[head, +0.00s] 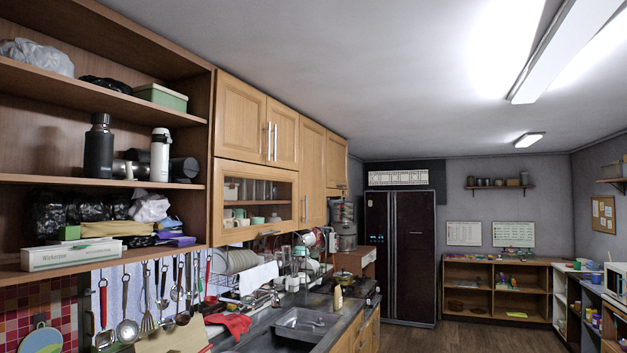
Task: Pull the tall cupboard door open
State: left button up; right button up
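A tall light-wood cupboard door (313,160) is in the middle of the head view, right of the shorter double doors. It looks shut, flush with the cupboards beside it. A vertical metal handle (305,208) sits low on its left side. Neither of my grippers is in view, so nothing shows near or on the handle.
Short double doors (242,118) stand above a glass-fronted cupboard (254,203), left of the tall door. Below are a dish rack, a sink (305,323) and hanging utensils (160,290). A dark fridge (400,250) stands at the back; floor (470,337) is clear at right.

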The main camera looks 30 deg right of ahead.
aim_at(312, 202)
jog(key=i+l, duration=0.1)
jog(key=l, duration=0.2)
jog(key=i+l, duration=0.1)
jog(key=l, duration=0.15)
jog(key=i+l, duration=0.1)
jog(key=l, duration=0.2)
jog(key=i+l+u, duration=0.15)
jog(key=l, duration=0.35)
jog(key=i+l+u, duration=0.1)
jog(key=l, duration=0.45)
jog(key=i+l+u, duration=0.15)
jog(key=l, duration=0.4)
jog(key=i+l+u, duration=0.1)
jog(key=l, duration=0.45)
jog(key=i+l+u, duration=0.15)
jog(key=l, duration=0.45)
jog(key=i+j, duration=0.05)
